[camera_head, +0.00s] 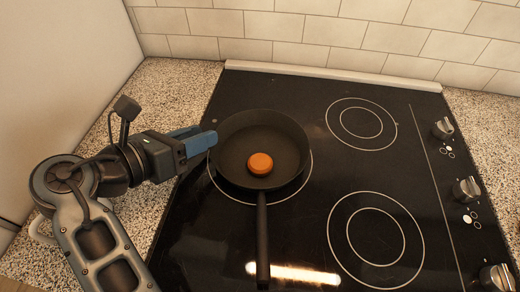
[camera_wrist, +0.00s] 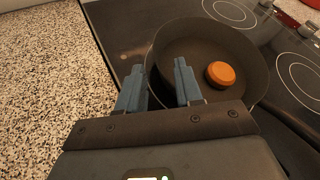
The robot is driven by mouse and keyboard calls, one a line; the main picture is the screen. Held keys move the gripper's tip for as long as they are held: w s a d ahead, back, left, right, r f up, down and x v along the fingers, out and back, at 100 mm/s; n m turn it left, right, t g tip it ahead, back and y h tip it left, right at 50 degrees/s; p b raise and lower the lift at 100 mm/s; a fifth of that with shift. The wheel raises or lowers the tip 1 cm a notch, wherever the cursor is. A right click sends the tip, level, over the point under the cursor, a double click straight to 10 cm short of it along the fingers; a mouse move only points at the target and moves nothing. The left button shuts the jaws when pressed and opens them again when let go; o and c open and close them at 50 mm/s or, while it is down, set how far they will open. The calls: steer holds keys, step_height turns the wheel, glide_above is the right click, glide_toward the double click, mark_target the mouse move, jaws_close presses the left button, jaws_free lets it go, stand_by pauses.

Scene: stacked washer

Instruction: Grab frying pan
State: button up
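A black frying pan (camera_head: 235,152) sits on the left burner of the cooktop, its handle (camera_head: 262,240) pointing toward the front. A round orange-brown item (camera_head: 260,163) lies inside the pan. My gripper (camera_head: 200,140) is at the pan's left rim. In the wrist view my gripper (camera_wrist: 158,82) has its two blue fingers apart. The pan (camera_wrist: 190,45) is seen there with its left rim near or between the fingertips; I cannot tell whether they touch it. The orange item (camera_wrist: 220,74) lies to the right of the fingers.
The black glass cooktop (camera_head: 315,215) has empty burners on the right and knobs (camera_head: 466,189) along its right side. A speckled counter (camera_head: 180,85) lies to the left, with a tiled wall (camera_head: 290,27) behind. A pale panel (camera_head: 60,60) stands at far left.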

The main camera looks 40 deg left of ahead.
mark_target(224, 125)
steer(key=x, duration=0.7)
steer(key=shift+w+a, duration=0.15)
steer(key=shift+w, duration=0.15)
jaws_close()
stand_by(1.2)
